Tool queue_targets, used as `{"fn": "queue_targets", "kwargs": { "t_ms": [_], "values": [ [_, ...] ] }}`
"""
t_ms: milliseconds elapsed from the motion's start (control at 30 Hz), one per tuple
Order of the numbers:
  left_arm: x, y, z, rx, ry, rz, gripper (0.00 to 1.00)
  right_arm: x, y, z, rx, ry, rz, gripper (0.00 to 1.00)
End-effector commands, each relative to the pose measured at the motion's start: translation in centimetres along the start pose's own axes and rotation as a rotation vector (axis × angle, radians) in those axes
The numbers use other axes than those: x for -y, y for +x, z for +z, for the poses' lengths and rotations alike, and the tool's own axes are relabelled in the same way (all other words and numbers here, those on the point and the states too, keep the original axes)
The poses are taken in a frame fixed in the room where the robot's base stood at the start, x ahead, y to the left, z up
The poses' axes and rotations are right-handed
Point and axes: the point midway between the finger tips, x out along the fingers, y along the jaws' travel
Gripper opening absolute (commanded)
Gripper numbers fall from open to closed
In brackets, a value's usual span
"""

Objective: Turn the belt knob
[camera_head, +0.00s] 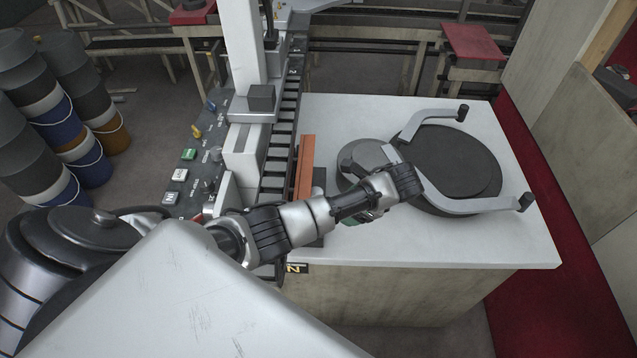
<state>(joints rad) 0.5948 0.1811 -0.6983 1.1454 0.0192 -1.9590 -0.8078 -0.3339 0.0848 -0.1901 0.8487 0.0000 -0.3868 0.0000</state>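A dark control panel (190,165) runs along the left side of the conveyor. It carries a yellow knob (196,132), a green button (189,154), white buttons (179,175) and small grey knobs (215,155). The labels are too small to read, so I cannot tell which is the belt knob. My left arm crosses in front of the panel's near end and hides part of it. My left gripper (494,157) is open and empty, its two bent fingers spread wide over the white table, well to the right of the panel. My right gripper is not in view.
The conveyor (280,143) with dark rollers and a white post (241,45) stands beside the panel. A dark round disc (460,160) shows between my fingers above the white table (400,110). An orange-brown bar (304,166) stands beside the conveyor. Stacked drums (65,110) are at the left.

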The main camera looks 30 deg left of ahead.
Motion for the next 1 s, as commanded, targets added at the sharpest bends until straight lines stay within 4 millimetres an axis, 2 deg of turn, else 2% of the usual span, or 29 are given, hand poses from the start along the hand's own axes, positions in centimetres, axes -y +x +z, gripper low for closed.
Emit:
{"fn": "queue_targets", "kwargs": {
  "t_ms": [33, 133, 267, 367, 533, 667, 800, 1000],
  "values": [
    [1.6, -0.4, 1.1, 0.048, 0.012, 0.002, 0.73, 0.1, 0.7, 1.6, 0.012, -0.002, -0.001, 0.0],
    [3.4, -1.0, 2.7, 0.114, 0.034, 0.013, 0.73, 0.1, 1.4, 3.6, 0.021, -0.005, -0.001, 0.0],
    [4.5, -1.2, 3.8, 0.157, 0.048, 0.025, 0.73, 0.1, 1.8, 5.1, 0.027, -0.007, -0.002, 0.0],
    [4.6, -0.6, 4.0, 0.165, 0.05, 0.029, 0.73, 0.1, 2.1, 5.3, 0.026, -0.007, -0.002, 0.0],
    [4.5, 2.1, 4.3, 0.165, 0.049, 0.029, 0.73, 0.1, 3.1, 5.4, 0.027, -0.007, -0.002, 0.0],
    [4.4, 4.2, 5.0, 0.165, 0.05, 0.031, 0.73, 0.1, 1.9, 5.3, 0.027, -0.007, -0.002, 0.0],
    [4.4, 6.7, 5.4, 0.164, 0.049, 0.029, 0.73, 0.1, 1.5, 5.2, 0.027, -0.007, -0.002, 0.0],
    [4.3, 8.8, 5.6, 0.162, 0.049, 0.028, 0.73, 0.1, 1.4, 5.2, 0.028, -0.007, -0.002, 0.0]
  ]
}}
